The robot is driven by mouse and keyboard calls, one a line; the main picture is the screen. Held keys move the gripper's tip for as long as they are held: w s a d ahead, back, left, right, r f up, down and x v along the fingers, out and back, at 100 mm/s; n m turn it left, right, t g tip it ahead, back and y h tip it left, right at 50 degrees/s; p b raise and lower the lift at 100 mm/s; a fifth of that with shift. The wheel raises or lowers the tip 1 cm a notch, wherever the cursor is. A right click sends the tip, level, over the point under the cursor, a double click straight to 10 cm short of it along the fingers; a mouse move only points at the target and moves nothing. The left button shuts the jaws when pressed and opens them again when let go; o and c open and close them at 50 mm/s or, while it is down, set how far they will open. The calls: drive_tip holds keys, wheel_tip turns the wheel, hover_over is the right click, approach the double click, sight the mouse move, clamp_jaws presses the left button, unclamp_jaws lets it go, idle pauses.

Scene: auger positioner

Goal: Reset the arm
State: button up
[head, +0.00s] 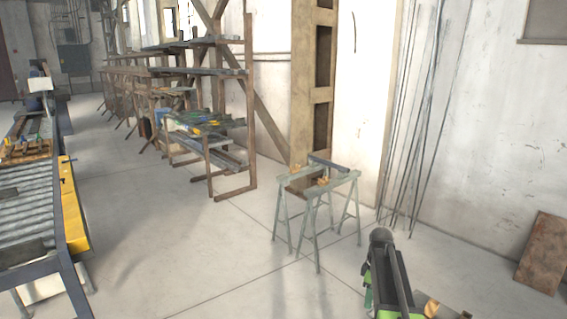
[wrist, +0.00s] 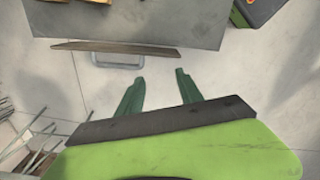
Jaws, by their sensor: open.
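My gripper (wrist: 160,75) shows in the wrist view with two dark green fingers spread apart. The gap between them is empty, with pale floor behind it. A dark bar and a bright green body lie behind the fingers. In the head view, a dark and green part of my arm (head: 388,275) stands at the lower right. I cannot make out the fingertips in that view.
Two sawhorses (head: 318,178) carry a dark bar near the wall. A roller conveyor (head: 28,205) is at the left; racks (head: 232,160) line the wall. Thin rods (head: 420,110) and a brown board (head: 543,252) lean right. The wrist view shows a grey flat surface (wrist: 150,22) ahead.

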drive_tip(key=s+a+m, duration=0.5)
drive_tip(key=s+a, duration=0.2)
drive_tip(key=a, duration=0.3)
drive_tip(key=s+a+m, duration=0.5)
drive_tip(key=s+a, duration=0.3)
drive_tip(key=a, duration=0.2)
drive_tip(key=shift+a+m, duration=0.25)
drive_tip(key=shift+m, duration=0.05)
